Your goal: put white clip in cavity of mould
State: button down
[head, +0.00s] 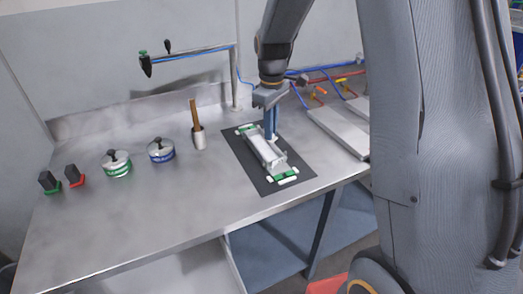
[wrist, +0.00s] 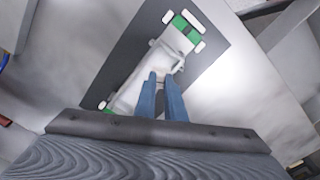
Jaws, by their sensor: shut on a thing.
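The mould (head: 265,152) is a long pale block with green and white ends, lying on a dark mat (head: 240,152). It also shows in the wrist view (wrist: 174,55), slanting across the mat. My gripper (head: 271,137) points down with its blue fingers over the mould's middle. In the wrist view, my gripper (wrist: 158,78) is shut with a small white piece at its fingertips, which looks like the white clip (wrist: 161,76). The fingers hide most of it. I cannot tell whether it touches the mould or sits in a cavity.
White pieces (head: 288,181) lie by the mould's near end. Left on the metal bench stand a cup with a brown stick (head: 199,138), blue-banded (head: 161,151) and green-banded (head: 117,163) pots, and two dark blocks (head: 74,176). A grey plate (head: 338,132) lies right. The front bench is clear.

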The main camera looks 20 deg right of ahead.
aim_at(271, 159)
jog(key=n, duration=0.3)
jog(key=r+n, duration=0.1)
jog(key=n, duration=0.2)
jog(key=shift+s+d+r+b, duration=0.15)
jog(key=shift+b, duration=0.25)
jog(key=n, duration=0.2)
jog(key=r+n, duration=0.1)
jog(key=n, duration=0.2)
jog(key=shift+s, duration=0.15)
jog(key=shift+d+f+n, duration=0.1)
jog(key=shift+f+n, duration=0.15)
jog(key=shift+n, duration=0.05)
jog(key=shift+f+p, duration=1.05)
jog(key=shift+f, duration=3.75)
jog(key=shift+f, duration=0.15)
jog(key=c, duration=2.1)
grip_release()
